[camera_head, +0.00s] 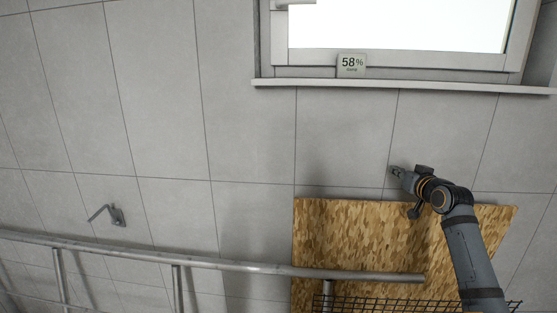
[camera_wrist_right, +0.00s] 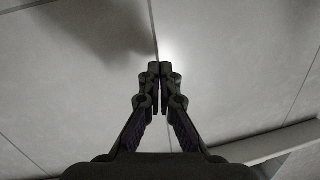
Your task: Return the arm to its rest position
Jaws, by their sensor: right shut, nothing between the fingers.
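My right arm (camera_head: 468,250) reaches up from the lower right in the head view, in front of a wood-chip board. Its gripper (camera_head: 396,172) points up and left, near the tiled wall just above the board's top edge. In the right wrist view the gripper's fingers (camera_wrist_right: 160,70) are together with nothing between them, facing pale tiles. My left gripper is not in view. No hose shows in either view.
A metal rail (camera_head: 215,264) runs across the lower part, in front of the board (camera_head: 340,235). A wall hook (camera_head: 117,215) is at left. A dark wire rack (camera_head: 375,305) is at the bottom.

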